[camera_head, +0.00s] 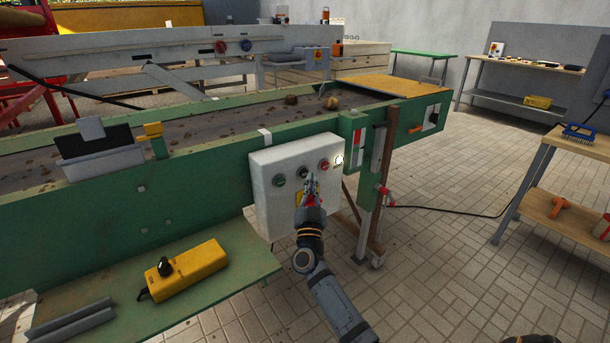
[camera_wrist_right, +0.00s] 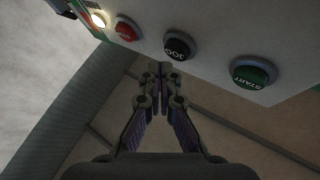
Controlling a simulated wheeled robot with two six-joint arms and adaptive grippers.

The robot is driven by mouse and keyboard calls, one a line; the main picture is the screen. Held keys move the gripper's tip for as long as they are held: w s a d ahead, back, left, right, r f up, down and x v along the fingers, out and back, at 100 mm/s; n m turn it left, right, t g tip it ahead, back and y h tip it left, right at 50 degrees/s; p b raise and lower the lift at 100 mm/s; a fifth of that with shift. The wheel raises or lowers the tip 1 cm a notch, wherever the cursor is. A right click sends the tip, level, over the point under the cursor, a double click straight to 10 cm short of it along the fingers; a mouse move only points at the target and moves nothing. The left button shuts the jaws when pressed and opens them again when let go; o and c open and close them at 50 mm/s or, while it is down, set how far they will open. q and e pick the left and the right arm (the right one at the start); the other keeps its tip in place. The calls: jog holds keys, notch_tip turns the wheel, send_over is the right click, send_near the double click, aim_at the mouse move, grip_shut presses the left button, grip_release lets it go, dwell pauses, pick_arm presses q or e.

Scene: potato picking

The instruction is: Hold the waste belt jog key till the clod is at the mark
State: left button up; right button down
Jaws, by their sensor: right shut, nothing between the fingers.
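A white control box (camera_head: 262,205) is fixed to the green belt frame. It carries a green START key (camera_wrist_right: 254,73), a black JOG key (camera_wrist_right: 180,46), a red key (camera_wrist_right: 127,31) and a lit lamp (camera_wrist_right: 94,18). My right gripper (camera_head: 311,182) is shut and empty in front of the box. In the right wrist view its fingertips (camera_wrist_right: 159,70) lie just below the JOG key; I cannot tell if they touch it. Brown lumps lie on the belt (camera_head: 226,120), a larger one (camera_head: 331,103) near its right end; which is the clod is unclear. My left gripper is out of view.
A yellow pendant box (camera_head: 187,270) lies on the green shelf at the lower left. A wooden post (camera_head: 382,160) stands right of the box. Tiled floor to the right is mostly clear, before a workbench (camera_head: 550,203).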

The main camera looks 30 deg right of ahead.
jog(key=shift+w, duration=0.1)
dwell(0.7)
jog(key=shift+w, duration=0.3)
jog(key=shift+w, duration=0.4)
dwell(0.6)
dwell(4.7)
jog(key=shift+s+p, duration=0.8)
jog(key=shift+p, duration=0.15)
